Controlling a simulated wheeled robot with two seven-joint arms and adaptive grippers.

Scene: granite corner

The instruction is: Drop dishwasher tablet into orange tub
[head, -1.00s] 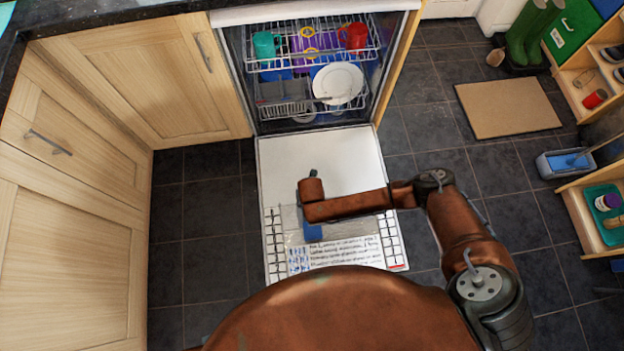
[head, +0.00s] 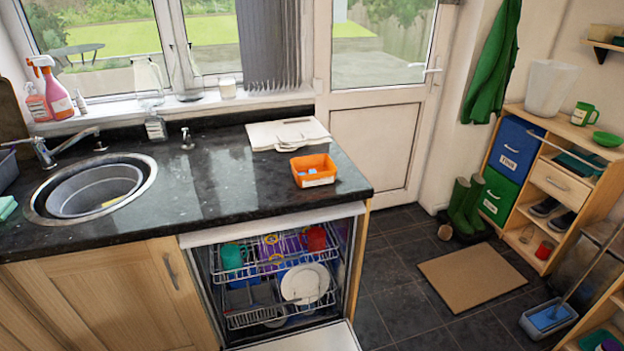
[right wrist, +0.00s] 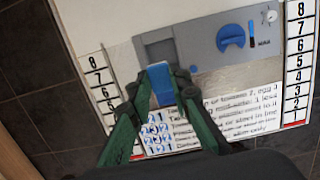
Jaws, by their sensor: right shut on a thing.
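The orange tub (head: 313,171) stands on the dark worktop in the head view, near its right front corner. It has a white label on its front, and small white and blue pieces show inside. In the right wrist view my right gripper (right wrist: 161,84) is shut on a small blue dishwasher tablet (right wrist: 159,74). The tablet is over the open dishwasher door (right wrist: 110,38), close to the grey dispenser recess (right wrist: 160,48). I cannot tell whether it touches the door. Neither gripper shows in the head view, and my left gripper is in no view.
Below the worktop (head: 220,190) is the open dishwasher with loaded racks (head: 280,270). A white board or folder (head: 288,134) lies behind the tub. A sink (head: 92,188) is at the left. The worktop between sink and tub is clear.

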